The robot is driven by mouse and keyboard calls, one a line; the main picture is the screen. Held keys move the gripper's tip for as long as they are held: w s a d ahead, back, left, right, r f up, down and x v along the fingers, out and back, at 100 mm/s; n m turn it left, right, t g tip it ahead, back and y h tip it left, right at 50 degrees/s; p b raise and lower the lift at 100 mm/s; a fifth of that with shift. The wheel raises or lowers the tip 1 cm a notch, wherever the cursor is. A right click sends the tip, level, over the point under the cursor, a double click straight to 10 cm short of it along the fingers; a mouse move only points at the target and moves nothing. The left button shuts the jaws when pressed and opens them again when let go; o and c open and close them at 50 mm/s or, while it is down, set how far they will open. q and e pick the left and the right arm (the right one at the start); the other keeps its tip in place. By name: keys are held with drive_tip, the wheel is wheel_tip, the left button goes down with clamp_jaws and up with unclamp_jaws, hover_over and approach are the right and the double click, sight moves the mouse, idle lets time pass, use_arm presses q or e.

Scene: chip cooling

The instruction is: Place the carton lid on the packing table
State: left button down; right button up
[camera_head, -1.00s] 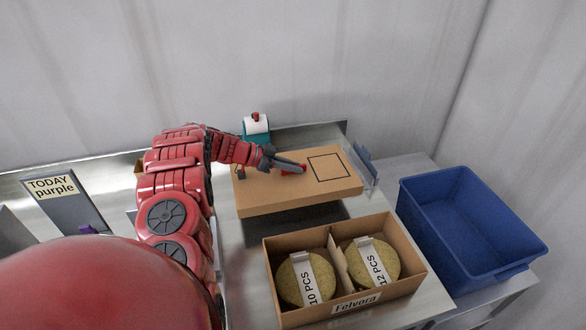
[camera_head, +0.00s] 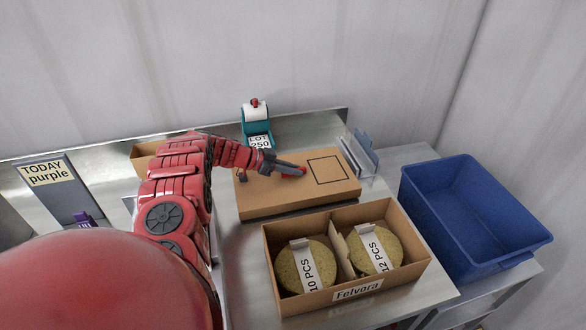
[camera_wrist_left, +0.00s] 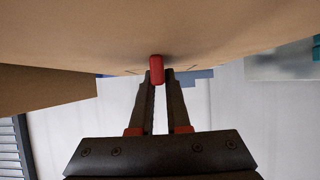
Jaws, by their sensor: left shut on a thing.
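The carton lid (camera_head: 262,198) is a flat brown cardboard piece with a black square outline on its top. It is low over the packing table (camera_head: 238,262), behind the open carton; I cannot tell whether it touches the table. My left gripper (camera_head: 300,171) is shut on the lid's small red knob. In the left wrist view the fingers (camera_wrist_left: 159,85) close around the red knob (camera_wrist_left: 156,69), with the brown lid surface (camera_wrist_left: 150,25) beyond it. The open carton (camera_head: 352,288), marked Felvora, holds two round chip stacks with paper bands. My right gripper does not show.
A blue bin (camera_head: 480,225) stands at the right on a lower surface. A teal label dispenser (camera_head: 256,127) is behind the lid, and a clear holder with blue cards (camera_head: 363,155) is at its right.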

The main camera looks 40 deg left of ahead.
use_arm(q)
drive_tip(key=shift+f, duration=0.4)
drive_tip(key=c, duration=0.8)
unclamp_jaws()
wheel_tip(320, 180, up, 5)
drive_tip(key=b, duration=0.3)
hover_over(263, 180)
drive_tip(key=p+v, duration=0.1)
drive_tip(key=v, duration=0.5)
drive_tip(key=shift+s+r, duration=0.25)
drive_tip(key=shift+r, duration=0.05)
